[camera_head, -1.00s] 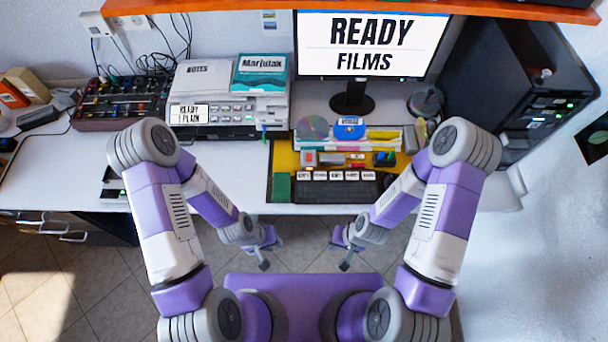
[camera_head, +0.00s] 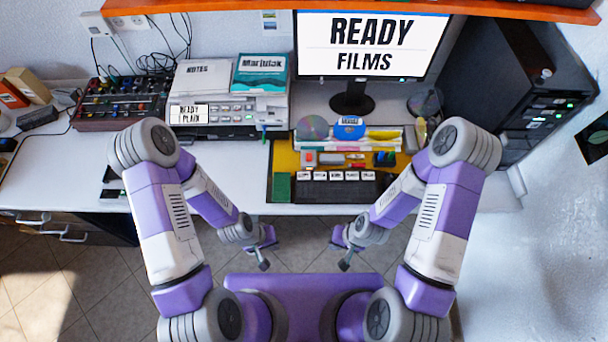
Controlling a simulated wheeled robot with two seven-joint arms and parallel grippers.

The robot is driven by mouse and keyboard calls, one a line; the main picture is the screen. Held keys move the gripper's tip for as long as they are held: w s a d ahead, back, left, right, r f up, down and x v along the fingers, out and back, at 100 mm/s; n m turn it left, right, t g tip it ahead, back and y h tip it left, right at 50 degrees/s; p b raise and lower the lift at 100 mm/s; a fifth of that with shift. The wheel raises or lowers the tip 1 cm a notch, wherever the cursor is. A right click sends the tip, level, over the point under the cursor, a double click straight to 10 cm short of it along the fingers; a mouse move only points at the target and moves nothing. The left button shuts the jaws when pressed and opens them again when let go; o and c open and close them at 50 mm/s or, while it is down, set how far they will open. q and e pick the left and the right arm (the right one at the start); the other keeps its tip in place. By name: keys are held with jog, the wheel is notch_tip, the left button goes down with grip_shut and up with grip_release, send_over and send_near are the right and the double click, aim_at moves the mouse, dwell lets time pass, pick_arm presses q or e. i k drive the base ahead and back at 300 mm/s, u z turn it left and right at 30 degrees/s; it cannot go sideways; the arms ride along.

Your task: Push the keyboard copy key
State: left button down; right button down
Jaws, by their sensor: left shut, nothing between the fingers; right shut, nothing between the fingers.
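A black keyboard (camera_head: 325,190) lies near the front edge of the desk. A row of several white labelled keys (camera_head: 336,175) runs along its back; the labels are too small to read, so I cannot tell which is the copy key. My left gripper (camera_head: 263,262) is shut and empty, in front of the desk edge and left of the keyboard. My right gripper (camera_head: 345,263) is shut and empty, in front of the desk edge below the keyboard's right part. Neither gripper touches anything.
A monitor (camera_head: 371,48) reads "READY FILMS". A printer (camera_head: 210,112) with a display reading "READY PLAIN" stands at the left. A green block (camera_head: 281,187) lies left of the keyboard. A disc tray (camera_head: 350,143) stands behind it.

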aim_at(301, 176)
jog(key=u, duration=2.4)
jog(key=k, duration=1.2)
jog(key=z, duration=2.3)
jog(key=i, duration=0.5)
jog(key=u, duration=0.05)
